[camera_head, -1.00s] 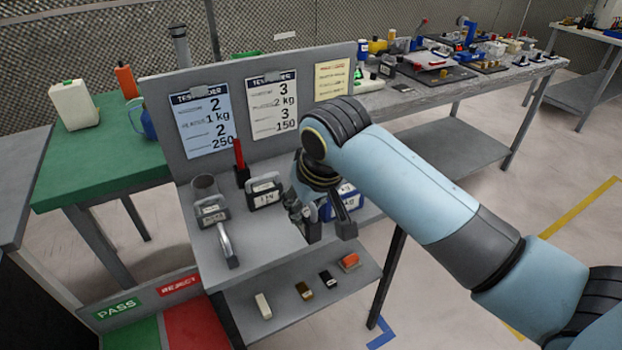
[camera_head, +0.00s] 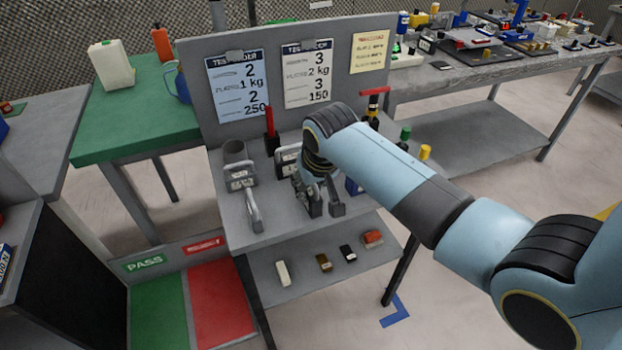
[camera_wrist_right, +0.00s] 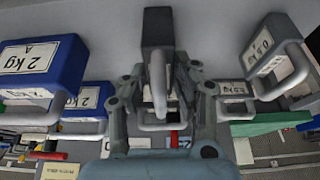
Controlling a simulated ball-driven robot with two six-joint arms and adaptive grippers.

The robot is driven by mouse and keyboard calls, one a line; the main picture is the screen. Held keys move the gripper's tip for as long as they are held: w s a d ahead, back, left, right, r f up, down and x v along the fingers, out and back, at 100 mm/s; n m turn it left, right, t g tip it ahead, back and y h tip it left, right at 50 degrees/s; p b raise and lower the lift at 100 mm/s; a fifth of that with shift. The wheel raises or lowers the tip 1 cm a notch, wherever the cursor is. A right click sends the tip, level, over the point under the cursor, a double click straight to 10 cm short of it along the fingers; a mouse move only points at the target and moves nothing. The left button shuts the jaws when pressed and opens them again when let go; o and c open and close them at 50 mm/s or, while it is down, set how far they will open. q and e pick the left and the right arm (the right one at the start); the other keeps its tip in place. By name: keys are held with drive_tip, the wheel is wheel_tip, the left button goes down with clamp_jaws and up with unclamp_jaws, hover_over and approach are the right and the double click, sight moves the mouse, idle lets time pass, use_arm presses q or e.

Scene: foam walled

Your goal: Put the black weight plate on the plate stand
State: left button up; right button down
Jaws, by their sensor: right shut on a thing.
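My right gripper (camera_head: 322,206) is low over the front of the grey bench. In the right wrist view its fingers (camera_wrist_right: 158,105) are closed around the pale handle of a dark block-shaped weight (camera_wrist_right: 157,28). In the head view a black weight with a white label (camera_head: 313,208) shows between the fingers, partly hidden. Another black, white-labelled weight (camera_head: 287,160) stands on the bench just behind, to the left. I cannot tell which thing is the plate stand; a red upright on a black base (camera_head: 270,142) stands near the back board. My left gripper is out of view.
Grey handled weights (camera_head: 240,177) stand to the left. Bottles with green and yellow caps (camera_head: 404,134) stand right, behind my arm. The lower shelf (camera_head: 302,292) holds several small blocks.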

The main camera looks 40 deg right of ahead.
drive_tip(key=shift+r, duration=0.1)
drive_tip(key=c, duration=1.5)
unclamp_jaws()
drive_tip(key=o, duration=0.5)
